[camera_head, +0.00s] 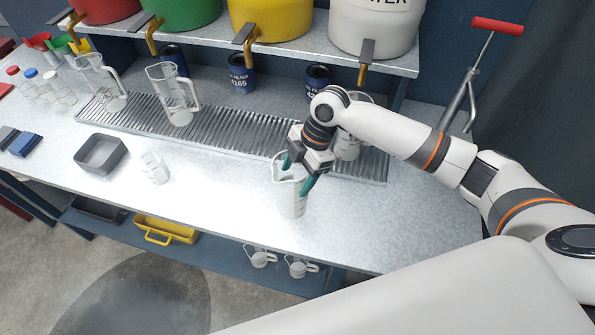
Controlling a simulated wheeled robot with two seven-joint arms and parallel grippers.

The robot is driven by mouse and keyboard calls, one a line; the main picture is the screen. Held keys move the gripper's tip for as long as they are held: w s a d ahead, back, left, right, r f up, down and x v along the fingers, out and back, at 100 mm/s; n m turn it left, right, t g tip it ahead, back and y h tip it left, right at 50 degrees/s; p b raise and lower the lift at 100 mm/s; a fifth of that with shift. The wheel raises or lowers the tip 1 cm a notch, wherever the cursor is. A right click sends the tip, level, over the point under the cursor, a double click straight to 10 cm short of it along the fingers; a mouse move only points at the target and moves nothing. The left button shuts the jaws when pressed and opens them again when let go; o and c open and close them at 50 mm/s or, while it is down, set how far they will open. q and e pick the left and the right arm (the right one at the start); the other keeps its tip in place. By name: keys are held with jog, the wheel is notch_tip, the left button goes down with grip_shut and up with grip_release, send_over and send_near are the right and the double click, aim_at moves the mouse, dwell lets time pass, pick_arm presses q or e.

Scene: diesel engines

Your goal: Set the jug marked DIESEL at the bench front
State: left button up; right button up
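A clear jug with a whitish lower part (293,203) is at the front part of the bench (235,205), right of centre. I cannot read any DIESEL mark on it. My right gripper (297,175) is over this jug from above, with its teal fingers apart on either side of the jug's upper part. I cannot tell whether they press on it or whether the jug's base touches the bench. Other clear jugs stand on the ribbed drip tray (228,128): one at the left (104,88), one beside it (177,100), and one partly behind my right arm (347,148). My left gripper is not in view.
A small clear beaker (155,168) and a grey bin (101,153) stand left of the jug. Colored drums with taps, including a yellow one (270,18), stand on the shelf above. Blue filter cans (240,78) stand behind the tray. The bench's front right is clear.

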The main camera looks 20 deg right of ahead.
jog(key=o, duration=1.3)
jog(key=shift+r, duration=0.1)
jog(key=shift+w+d+r, duration=0.1)
jog(key=shift+d+r, duration=0.05)
jog(key=shift+r, duration=0.15)
jog(key=b+v, duration=0.3)
jog(key=v, duration=0.8)
jog(key=shift+r, duration=0.15)
